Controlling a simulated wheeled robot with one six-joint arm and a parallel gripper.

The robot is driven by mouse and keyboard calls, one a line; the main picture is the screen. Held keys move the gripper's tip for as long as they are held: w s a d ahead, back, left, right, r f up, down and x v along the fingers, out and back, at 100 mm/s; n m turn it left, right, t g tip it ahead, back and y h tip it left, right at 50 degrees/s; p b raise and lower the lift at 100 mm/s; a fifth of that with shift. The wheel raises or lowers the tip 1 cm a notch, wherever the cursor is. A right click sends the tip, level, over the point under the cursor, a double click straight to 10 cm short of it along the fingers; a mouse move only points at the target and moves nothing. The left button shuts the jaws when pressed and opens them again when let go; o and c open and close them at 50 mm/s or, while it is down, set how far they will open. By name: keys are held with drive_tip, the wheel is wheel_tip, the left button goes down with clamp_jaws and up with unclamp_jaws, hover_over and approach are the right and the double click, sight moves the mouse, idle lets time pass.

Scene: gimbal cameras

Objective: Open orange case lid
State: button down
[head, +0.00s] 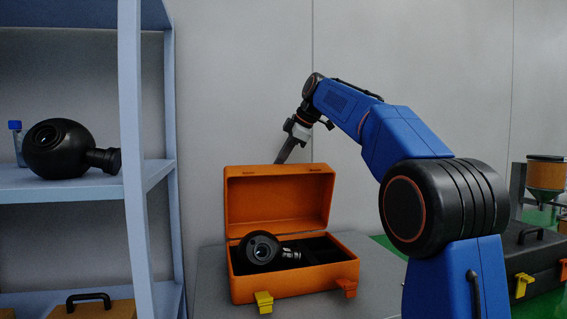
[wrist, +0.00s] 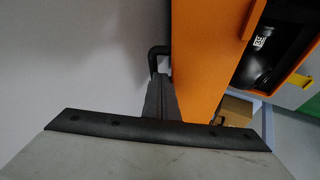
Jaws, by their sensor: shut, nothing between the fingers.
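The orange case (head: 290,284) stands on a grey table, its lid (head: 278,200) raised upright at the back. Inside the case lies a black ball-shaped gimbal camera (head: 260,250). A yellow latch (head: 264,302) and an orange latch (head: 346,288) hang at its front. My gripper (head: 281,160) is shut and empty, pointing down at the lid's top edge, partly behind it. In the wrist view, my gripper (wrist: 160,90) lies right beside the orange lid (wrist: 205,60), and the black camera (wrist: 262,50) shows beyond it. I cannot tell whether the gripper touches the lid.
A blue-grey shelf (head: 130,150) stands at the left, holding another black gimbal camera (head: 62,148) and a small blue-capped bottle (head: 17,142). A dark case (head: 535,262) stands at the right. A grey wall rises behind the case. The grey table (head: 213,285) has bare room left of the case.

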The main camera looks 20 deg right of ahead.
drive_tip(key=w+f, duration=0.3)
drive_tip(key=w, duration=0.7)
drive_tip(key=shift+w+f, duration=0.15)
drive_tip(key=shift+f, duration=0.2)
